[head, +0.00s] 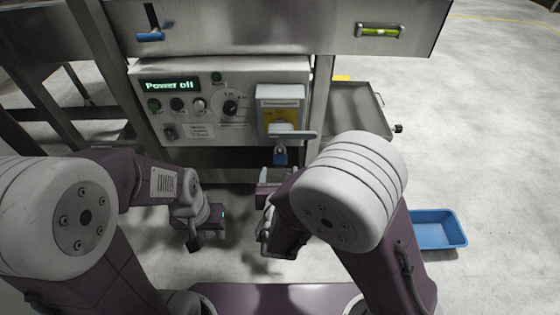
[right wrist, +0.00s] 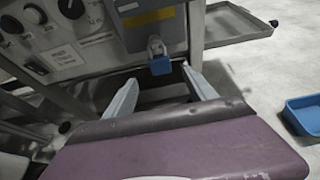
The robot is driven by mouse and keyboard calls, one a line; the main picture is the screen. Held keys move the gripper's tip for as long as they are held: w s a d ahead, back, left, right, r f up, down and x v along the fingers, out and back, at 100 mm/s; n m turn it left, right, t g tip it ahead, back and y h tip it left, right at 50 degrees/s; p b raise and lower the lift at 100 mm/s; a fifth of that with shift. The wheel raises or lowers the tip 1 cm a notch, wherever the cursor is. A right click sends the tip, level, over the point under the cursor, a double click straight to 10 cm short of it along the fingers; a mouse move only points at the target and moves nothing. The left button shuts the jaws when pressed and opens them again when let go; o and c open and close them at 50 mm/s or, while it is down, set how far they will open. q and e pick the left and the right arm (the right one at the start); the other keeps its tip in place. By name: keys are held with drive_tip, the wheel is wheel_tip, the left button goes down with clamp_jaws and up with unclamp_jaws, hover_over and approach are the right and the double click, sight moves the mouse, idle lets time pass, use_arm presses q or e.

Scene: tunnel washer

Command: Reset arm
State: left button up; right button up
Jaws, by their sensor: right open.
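My right gripper (head: 277,174) is in front of the control panel (head: 222,105), just below a blue padlock (head: 280,156) that hangs under a grey switch box (head: 281,103). In the right wrist view my right gripper (right wrist: 162,88) has its two fingers spread apart with nothing between them; the padlock (right wrist: 160,63) is just beyond, apart from both. My left gripper (head: 194,240) hangs low on the left, pointing down, away from the panel; its fingers are too dark and small to judge.
A blue tray (head: 437,230) lies on the floor at right. A metal tray or shelf (head: 357,108) sticks out right of the panel. Steel frame legs (head: 136,110) stand at left. A blue handle (head: 150,37) and a green level (head: 380,31) are above. Floor at far right is clear.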

drive_tip(key=shift+s+r, duration=0.1)
drive_tip(key=shift+s, duration=0.15)
